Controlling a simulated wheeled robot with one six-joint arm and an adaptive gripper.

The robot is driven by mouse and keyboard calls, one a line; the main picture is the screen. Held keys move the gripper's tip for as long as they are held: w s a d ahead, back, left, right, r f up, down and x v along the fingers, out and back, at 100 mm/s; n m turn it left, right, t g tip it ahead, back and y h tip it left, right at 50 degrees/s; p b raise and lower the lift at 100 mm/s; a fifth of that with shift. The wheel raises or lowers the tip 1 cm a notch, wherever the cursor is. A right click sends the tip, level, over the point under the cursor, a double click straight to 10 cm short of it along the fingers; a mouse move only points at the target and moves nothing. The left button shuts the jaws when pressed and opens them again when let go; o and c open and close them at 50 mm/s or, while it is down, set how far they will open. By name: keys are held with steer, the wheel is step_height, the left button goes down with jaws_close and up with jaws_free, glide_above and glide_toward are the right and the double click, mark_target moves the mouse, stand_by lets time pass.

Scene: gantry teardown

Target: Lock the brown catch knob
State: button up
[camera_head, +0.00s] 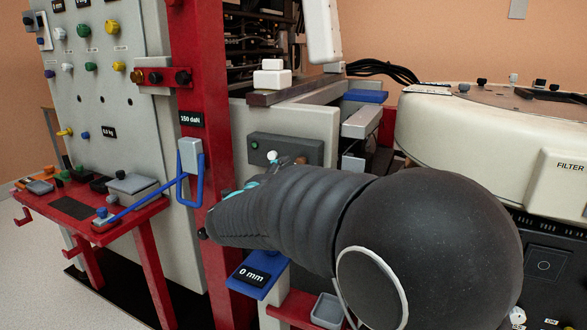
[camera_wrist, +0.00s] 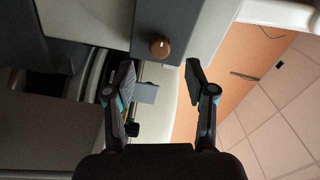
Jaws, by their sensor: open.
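A round brown knob (camera_wrist: 160,46) with a small pale mark sits on a dark grey block (camera_wrist: 190,22) in the wrist view. My gripper (camera_wrist: 159,82) is open and empty, one finger on each side of the picture. The knob shows beyond the fingertips, near the middle of the gap, and nothing touches it. In the head view my dark arm reaches toward the red post and mostly hides the gripper.
A red post (camera_head: 205,110) stands beside the arm, with a blue handle (camera_head: 183,180) on it. A blue "0 mm" plate (camera_head: 254,277) lies below the arm. A red shelf (camera_head: 128,222) with small parts is at left, and a cream drum housing (camera_head: 470,130) is at right.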

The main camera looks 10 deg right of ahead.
steer(key=v, duration=0.5)
